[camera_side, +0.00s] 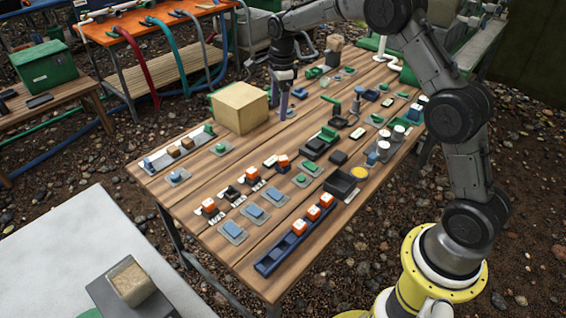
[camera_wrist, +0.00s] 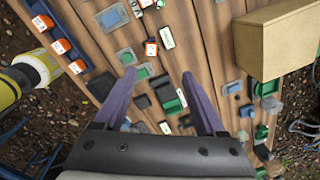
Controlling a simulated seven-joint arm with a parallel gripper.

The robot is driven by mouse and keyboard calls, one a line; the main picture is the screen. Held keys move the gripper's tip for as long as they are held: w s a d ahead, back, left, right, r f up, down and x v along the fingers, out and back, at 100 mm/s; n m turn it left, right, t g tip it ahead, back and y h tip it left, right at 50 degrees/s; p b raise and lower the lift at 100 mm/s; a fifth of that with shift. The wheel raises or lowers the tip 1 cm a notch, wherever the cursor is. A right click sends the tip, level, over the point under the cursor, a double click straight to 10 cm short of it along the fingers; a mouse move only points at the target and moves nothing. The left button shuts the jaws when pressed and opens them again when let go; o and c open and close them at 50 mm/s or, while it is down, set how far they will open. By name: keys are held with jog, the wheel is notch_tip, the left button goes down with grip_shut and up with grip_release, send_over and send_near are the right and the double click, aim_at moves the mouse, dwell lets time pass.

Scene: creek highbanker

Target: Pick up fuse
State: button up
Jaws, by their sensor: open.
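My gripper (camera_side: 284,100) is open, pointing down over the far part of the wooden table, beside a tan box. In the wrist view its two purple fingers (camera_wrist: 158,76) are apart with nothing held between them. I cannot tell for sure which thing is the fuse. Small orange-and-white blocks look likely: several stand in a dark blue rack (camera_side: 267,263) at the near edge, such as the middle block (camera_side: 313,213). They also show in the wrist view, upper left (camera_wrist: 61,46). More such blocks sit on white labelled strips, one of them here (camera_side: 209,207). My gripper is well away from the rack.
The tan box (camera_side: 240,108) stands close to my gripper. Green, grey and black fittings, blue switches on grey plates (camera_side: 256,211), a black open tray (camera_side: 340,184) and white cylinders (camera_side: 384,147) crowd the tabletop. Bare wood (camera_side: 180,223) shows between rows.

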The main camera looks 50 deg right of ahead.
jog(key=g, duration=0.1)
send_over(283, 158)
notch_tip(283, 158, down, 13)
jog(key=shift+d+f, duration=0.1)
jog(key=shift+f, duration=2.85)
jog(key=shift+c, duration=0.3)
grip_shut()
